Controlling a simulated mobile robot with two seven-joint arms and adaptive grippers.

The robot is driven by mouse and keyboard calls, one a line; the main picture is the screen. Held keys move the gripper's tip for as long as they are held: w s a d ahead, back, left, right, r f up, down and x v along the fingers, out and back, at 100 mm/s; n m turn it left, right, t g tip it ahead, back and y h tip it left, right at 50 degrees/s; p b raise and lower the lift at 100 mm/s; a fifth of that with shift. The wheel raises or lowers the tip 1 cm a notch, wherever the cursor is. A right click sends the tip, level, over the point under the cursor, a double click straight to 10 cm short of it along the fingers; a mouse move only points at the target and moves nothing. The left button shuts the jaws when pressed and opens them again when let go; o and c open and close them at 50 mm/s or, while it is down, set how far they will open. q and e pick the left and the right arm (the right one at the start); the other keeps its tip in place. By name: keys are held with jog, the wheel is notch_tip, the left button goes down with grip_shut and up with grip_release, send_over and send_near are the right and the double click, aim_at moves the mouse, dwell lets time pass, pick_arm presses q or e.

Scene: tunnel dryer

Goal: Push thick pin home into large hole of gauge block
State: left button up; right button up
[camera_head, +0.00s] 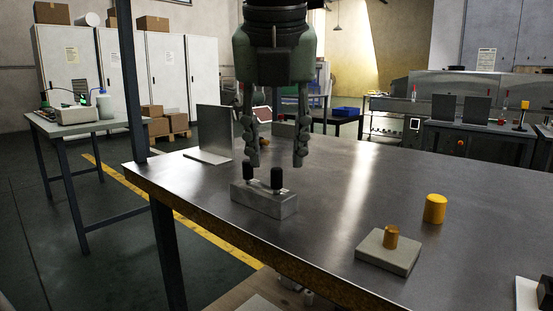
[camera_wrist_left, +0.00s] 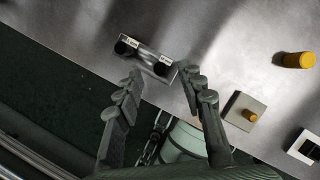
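A bright metal block (camera_head: 264,201) stands on the steel table, with two upright black-topped pins in its top. The left pin (camera_head: 248,171) and the right pin (camera_head: 277,179) both stand proud of the block; I cannot tell which is thicker. In the left wrist view the block (camera_wrist_left: 147,56) carries small white labels by the pins. My left gripper (camera_head: 276,164) points down with its fingers wide apart and nothing between them. It appears above the block; its exact depth is unclear.
A grey square block (camera_head: 389,252) with a brass pin (camera_head: 391,237) and a yellow cylinder (camera_head: 435,209) stand at the right. A grey upright plate (camera_head: 214,133) on a white foot stands behind the metal block. The table (camera_head: 335,205) between is clear.

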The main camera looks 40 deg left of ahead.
pick_arm(q)
jog(key=v, duration=0.9)
jog(key=shift+r, duration=0.25)
jog(key=shift+s+f, duration=0.1)
